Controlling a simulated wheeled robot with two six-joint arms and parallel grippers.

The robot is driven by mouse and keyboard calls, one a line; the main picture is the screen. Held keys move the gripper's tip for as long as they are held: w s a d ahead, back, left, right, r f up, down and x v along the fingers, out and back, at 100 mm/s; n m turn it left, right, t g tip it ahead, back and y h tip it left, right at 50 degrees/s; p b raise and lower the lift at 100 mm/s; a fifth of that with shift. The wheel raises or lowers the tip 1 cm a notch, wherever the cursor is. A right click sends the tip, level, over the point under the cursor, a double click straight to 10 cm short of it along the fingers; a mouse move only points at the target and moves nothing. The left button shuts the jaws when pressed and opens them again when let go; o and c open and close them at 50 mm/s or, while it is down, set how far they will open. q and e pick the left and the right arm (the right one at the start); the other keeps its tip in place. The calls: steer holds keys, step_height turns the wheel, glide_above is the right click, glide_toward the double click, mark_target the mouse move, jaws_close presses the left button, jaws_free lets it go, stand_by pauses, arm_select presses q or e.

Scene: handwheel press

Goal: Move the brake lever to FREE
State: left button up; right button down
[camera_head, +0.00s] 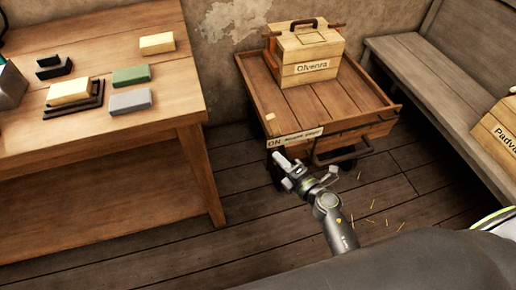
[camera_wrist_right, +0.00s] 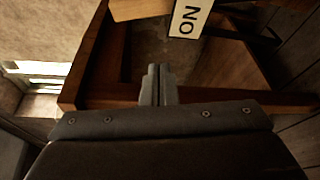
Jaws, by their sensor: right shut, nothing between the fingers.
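A wooden cart (camera_head: 309,99) stands beside the workbench. Its front left edge carries a label plate (camera_head: 296,137) that reads "ON" at its left end; the smaller lettering is hard to read. The "ON" end of the plate (camera_wrist_right: 189,18) shows upside down in the right wrist view. I cannot make out the brake lever for certain. My right gripper (camera_head: 280,161) is shut and empty, just below and in front of the "ON" end. Its closed fingers (camera_wrist_right: 158,73) point at the cart's underside in the wrist view. My left gripper is not in view.
A wooden crate (camera_head: 308,71) with a handle sits on the cart. A workbench (camera_head: 163,104) with several blocks stands at left. A bench (camera_head: 426,88) with another crate (camera_head: 497,128) runs along the right. Floor (camera_head: 410,185) is open right of my arm, with small scraps.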

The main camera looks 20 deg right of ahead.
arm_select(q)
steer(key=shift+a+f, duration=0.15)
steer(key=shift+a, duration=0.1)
arm_select(e)
steer(key=shift+a+r+n, duration=0.25)
steer(key=shift+a+n, duration=0.1)
steer(key=shift+n, duration=0.05)
steer(key=shift+w, duration=0.1)
steer(key=b+x, duration=0.2)
steer(key=x, duration=0.8)
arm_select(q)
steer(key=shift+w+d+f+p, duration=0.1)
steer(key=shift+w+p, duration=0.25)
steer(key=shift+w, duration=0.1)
arm_select(e)
steer(key=d, duration=0.2)
steer(key=d+r, duration=0.1)
steer(key=d, duration=0.1)
